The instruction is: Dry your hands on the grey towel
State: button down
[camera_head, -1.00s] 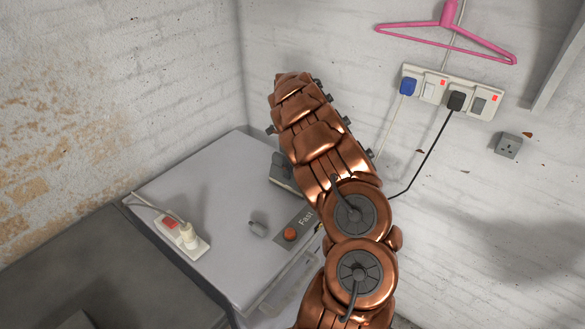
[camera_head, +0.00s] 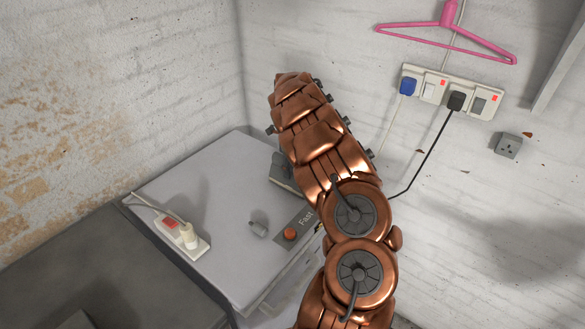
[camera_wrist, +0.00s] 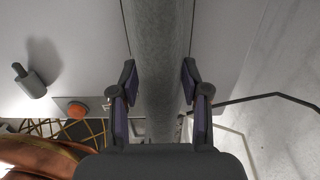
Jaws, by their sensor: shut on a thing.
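The grey towel (camera_wrist: 158,35) shows in the wrist view as a long grey strip with a rough surface, running from the top edge down between my fingers. My gripper (camera_wrist: 159,85) has one dark finger on each side of it and is shut on it. The lower part of the towel is hidden behind the gripper body. In the head view my copper arm covers the gripper. A grey shape (camera_head: 282,172) shows just left of the arm; I cannot tell whether it is part of the towel.
A pale cabinet top (camera_head: 190,185) holds a small grey knob-like piece (camera_head: 258,228), an orange-red button (camera_head: 290,234) and a white power strip (camera_head: 183,238). A socket panel (camera_head: 453,92) with plugs and cables and a pink hanger (camera_head: 447,38) are on the right brick wall.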

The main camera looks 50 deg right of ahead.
jog(key=c, duration=0.8)
grip_release()
jog(key=o, duration=0.3)
jog(key=shift+w+r+b, duration=0.25)
jog(key=shift+w+b, duration=0.05)
jog(key=shift+b, duration=0.85)
jog(key=shift+o, duration=0.7)
jog(key=shift+w+r+b, duration=0.15)
jog(key=shift+r+b, duration=0.2)
jog(key=shift+b, duration=0.35)
jog(key=r+b, duration=0.4)
jog(key=b, duration=0.1)
jog(key=shift+s+r, duration=0.3)
jog(key=shift+s+r+b, duration=0.15)
jog(key=shift+r+b, duration=0.2)
jog(key=shift+r, duration=0.05)
jog(key=shift+f+p, duration=0.7)
jog(key=shift+f, duration=2.9)
jog(key=shift+c, duration=0.3)
